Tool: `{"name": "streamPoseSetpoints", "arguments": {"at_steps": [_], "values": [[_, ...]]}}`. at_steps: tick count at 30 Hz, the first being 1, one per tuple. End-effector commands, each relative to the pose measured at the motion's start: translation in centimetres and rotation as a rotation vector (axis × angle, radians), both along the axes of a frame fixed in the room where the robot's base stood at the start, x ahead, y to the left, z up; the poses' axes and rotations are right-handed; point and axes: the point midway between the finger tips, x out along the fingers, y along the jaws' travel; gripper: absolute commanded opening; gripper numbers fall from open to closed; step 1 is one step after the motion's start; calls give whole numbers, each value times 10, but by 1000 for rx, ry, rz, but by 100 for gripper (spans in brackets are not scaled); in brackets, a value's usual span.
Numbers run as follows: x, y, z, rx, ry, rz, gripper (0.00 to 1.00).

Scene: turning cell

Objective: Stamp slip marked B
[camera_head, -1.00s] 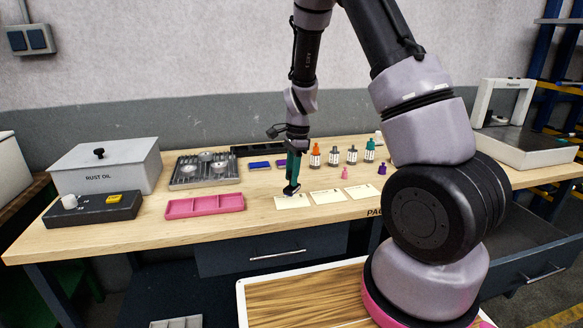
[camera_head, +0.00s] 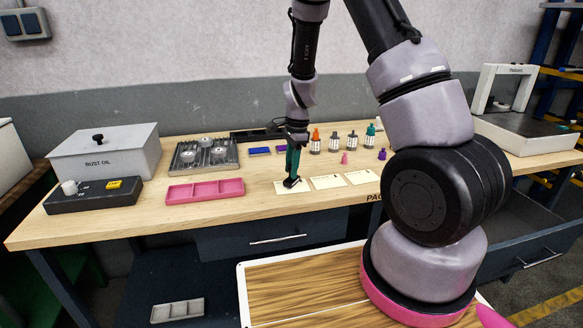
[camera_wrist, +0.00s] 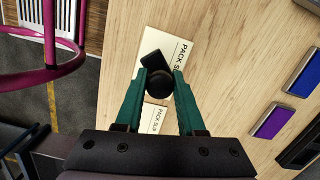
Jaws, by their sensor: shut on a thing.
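My gripper (camera_head: 292,180) is shut on a small black stamp with a round knob (camera_wrist: 160,82), its green fingers on either side of the knob. The stamp's dark base is over the leftmost pack slip (camera_head: 281,187) in the head view, at or just above the paper; I cannot tell whether it touches. In the wrist view this slip (camera_wrist: 182,58) shows "PACK SLIP" beside the stamp, and part of its face is covered. A middle slip (camera_head: 328,182) and a right slip (camera_head: 362,177) lie in a row. Their letters are too small to read.
A blue ink pad (camera_head: 260,151) and a purple pad (camera_wrist: 272,121) lie behind the slips. Several bottles (camera_head: 334,143) and small pink and purple stamps (camera_head: 344,158) stand to the right. A pink tray (camera_head: 205,190) and grey box (camera_head: 103,160) are at left.

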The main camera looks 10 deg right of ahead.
Motion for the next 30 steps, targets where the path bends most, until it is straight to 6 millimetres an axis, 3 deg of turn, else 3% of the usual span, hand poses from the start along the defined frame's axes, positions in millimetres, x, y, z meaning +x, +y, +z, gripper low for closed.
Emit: {"name": "streamPoseSetpoints", "arguments": {"at_steps": [30], "values": [[0, 0, -10, 0, 0, 0, 3]]}}
